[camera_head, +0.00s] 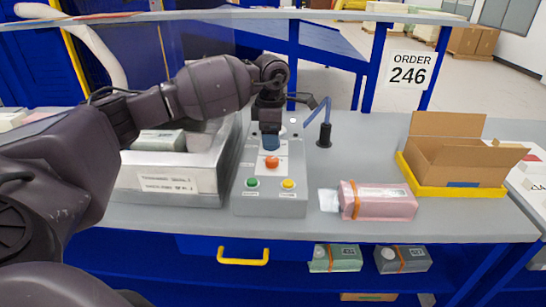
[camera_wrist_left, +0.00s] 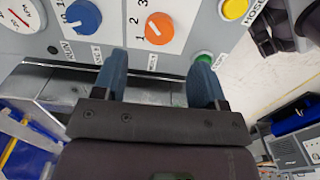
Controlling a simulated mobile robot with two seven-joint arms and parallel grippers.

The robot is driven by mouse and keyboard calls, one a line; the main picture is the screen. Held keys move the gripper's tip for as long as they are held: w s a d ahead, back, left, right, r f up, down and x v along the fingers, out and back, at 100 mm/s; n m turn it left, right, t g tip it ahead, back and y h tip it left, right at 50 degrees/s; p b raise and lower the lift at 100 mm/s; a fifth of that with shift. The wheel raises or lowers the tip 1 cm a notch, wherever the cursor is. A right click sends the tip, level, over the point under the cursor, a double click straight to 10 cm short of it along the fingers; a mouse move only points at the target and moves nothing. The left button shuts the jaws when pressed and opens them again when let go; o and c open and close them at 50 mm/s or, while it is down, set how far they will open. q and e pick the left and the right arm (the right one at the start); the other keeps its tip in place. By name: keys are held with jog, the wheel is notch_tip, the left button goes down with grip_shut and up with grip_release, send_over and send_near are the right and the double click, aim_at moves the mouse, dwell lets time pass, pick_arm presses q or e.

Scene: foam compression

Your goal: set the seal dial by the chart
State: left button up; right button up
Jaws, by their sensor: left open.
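The grey control box (camera_head: 270,203) stands on the bench. It has an orange dial (camera_head: 271,162), a green button (camera_head: 252,182) and a yellow button (camera_head: 288,184). The wrist view shows the orange dial (camera_wrist_left: 159,28) with the numbers 1, 2 and 3 beside it, and a blue dial (camera_wrist_left: 82,18). The dial labels are too small to read surely. My left gripper (camera_head: 271,142) is over the box, just behind the orange dial. In the wrist view the left gripper (camera_wrist_left: 158,76) is open and empty, its blue fingertips apart. I see no readable chart.
A grey bin (camera_head: 170,184) stands left of the box. A pink bag (camera_head: 378,201) lies to its right. An open carton (camera_head: 455,160) sits in a yellow tray (camera_head: 450,190). An order sign reading 246 (camera_head: 409,70) hangs behind. Dark parts at the wrist view's upper right may be my right gripper.

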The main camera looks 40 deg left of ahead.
aim_at(272, 159)
pick_arm(q)
notch_tip(272, 159, down, 6)
jog(key=shift+r, duration=0.15)
jog(key=shift+f, duration=0.75)
pick_arm(e)
jog(key=shift+w+r, duration=0.15)
jog(key=shift+w, duration=0.35)
pick_arm(q)
jog(key=shift+c, duration=0.7)
jog(key=c, duration=0.8)
jog(key=shift+w, duration=0.1)
pick_arm(e)
jog(key=shift+s, duration=0.25)
